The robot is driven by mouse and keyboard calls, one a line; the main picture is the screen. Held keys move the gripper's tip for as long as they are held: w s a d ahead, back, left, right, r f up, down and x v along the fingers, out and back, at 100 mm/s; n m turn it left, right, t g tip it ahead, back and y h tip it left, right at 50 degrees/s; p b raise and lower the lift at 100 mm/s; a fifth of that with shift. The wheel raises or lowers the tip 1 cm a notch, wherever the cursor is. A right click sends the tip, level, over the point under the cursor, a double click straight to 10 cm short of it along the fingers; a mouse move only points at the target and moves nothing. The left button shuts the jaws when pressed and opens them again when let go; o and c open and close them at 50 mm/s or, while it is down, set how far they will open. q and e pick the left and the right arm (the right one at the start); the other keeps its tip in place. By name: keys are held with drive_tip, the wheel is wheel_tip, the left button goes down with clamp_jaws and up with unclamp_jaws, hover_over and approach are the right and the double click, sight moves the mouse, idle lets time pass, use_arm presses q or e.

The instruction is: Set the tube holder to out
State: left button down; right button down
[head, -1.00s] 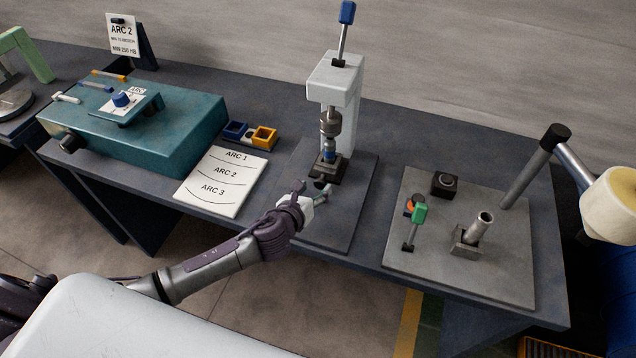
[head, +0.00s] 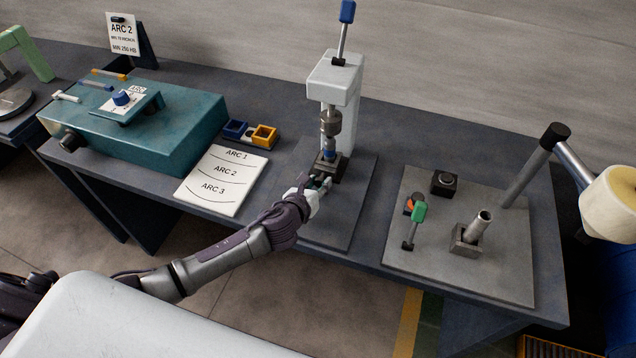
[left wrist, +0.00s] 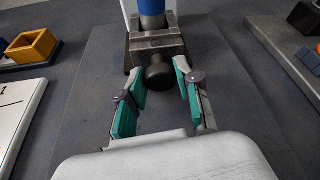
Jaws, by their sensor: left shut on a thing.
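The tube holder (head: 331,170), a small dark metal block, sits at the foot of the white press (head: 338,80), under its spindle. In the left wrist view the holder (left wrist: 155,44) has clamp-like jaws, a blue cylindrical part above it and a round black knob (left wrist: 157,77) on its near side. My left gripper (head: 321,185) reaches in from the front left. Its teal-padded fingers (left wrist: 160,74) stand on either side of the knob and are shut on it. The gripper partly hides the holder's front in the head view. My right gripper is not in view.
A teal machine (head: 175,130) and a white arc card (head: 222,182) lie to the left. Blue and yellow trays (head: 264,137) are behind the card.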

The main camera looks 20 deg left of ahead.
use_arm(q)
drive_tip(key=s, duration=0.5)
drive_tip(key=s+p, duration=0.1)
drive_tip(key=s, duration=0.4)
drive_tip(key=s+p, duration=0.1)
drive_tip(key=s, duration=0.3)
drive_tip(key=shift+s+a+f, duration=0.15)
drive_tip(key=shift+s+a, duration=0.1)
drive_tip(key=shift+s, duration=0.15)
drive_tip(key=c, duration=1.1)
unclamp_jaws()
drive_tip(key=o, duration=0.3)
drive_tip(key=shift+s, duration=0.15)
drive_tip(key=v, duration=1.2)
drive_tip(key=shift+a, duration=0.1)
